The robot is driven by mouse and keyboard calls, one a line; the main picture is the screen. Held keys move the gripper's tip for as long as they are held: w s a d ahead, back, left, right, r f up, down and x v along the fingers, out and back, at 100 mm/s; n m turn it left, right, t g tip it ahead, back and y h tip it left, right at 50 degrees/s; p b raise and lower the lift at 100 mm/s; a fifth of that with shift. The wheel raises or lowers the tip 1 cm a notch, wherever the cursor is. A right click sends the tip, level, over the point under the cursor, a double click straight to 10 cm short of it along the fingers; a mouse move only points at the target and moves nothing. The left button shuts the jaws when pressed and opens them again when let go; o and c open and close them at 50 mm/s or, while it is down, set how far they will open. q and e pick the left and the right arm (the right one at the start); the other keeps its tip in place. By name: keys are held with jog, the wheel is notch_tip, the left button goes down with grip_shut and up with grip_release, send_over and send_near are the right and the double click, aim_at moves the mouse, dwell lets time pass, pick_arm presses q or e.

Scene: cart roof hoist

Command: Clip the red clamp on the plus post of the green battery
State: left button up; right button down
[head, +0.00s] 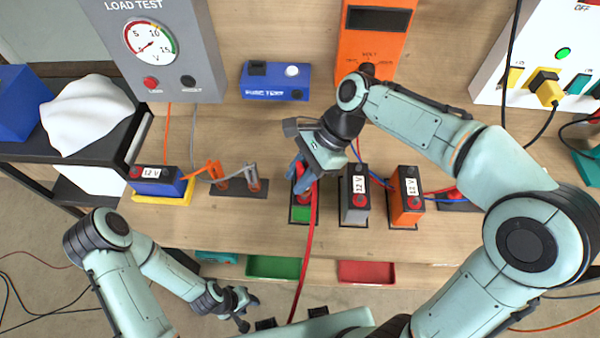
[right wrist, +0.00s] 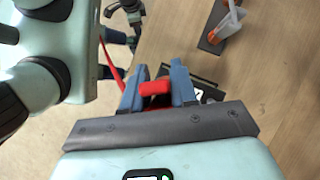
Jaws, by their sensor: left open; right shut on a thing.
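The green battery (head: 303,213) stands on the bench in the head view, left of the grey battery, its top mostly hidden by my right gripper. My right gripper (head: 303,186) is over it, shut on the red clamp (head: 309,192). The red clamp also shows between the fingers in the right wrist view (right wrist: 155,88). A red cable runs from it over the bench's front edge. I cannot tell whether the clamp touches the plus post, which is hidden. My left gripper (head: 247,308) is open and empty, low in front of the bench.
A grey battery (head: 354,200) and an orange battery (head: 406,204) stand close to the right. A clamp stand (head: 238,188) and a blue battery (head: 158,184) are to the left. A blue fuse tester (head: 276,82) sits behind. Green and red trays (head: 366,272) are at the front.

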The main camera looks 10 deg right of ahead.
pick_arm(q)
jog(key=shift+w+r+p, duration=0.4)
jog(key=shift+w+r, duration=0.1)
jog(key=shift+r, duration=0.1)
dwell(1.2)
jog(key=shift+s+f+b, duration=0.65)
jog(key=shift+s+f, duration=0.1)
jog(key=shift+f, duration=0.15)
pick_arm(e)
jog(key=shift+f, duration=1.7)
jog(key=c, duration=0.8)
grip_release()
jog(key=shift+r, duration=0.1)
pick_arm(q)
jog(key=w+r+p, duration=0.2)
jog(key=w+r, duration=0.1)
pick_arm(e)
jog(key=v, duration=1.3)
pick_arm(q)
jog(key=shift+s, duration=0.15)
pick_arm(e)
jog(key=shift+d+r, duration=0.1)
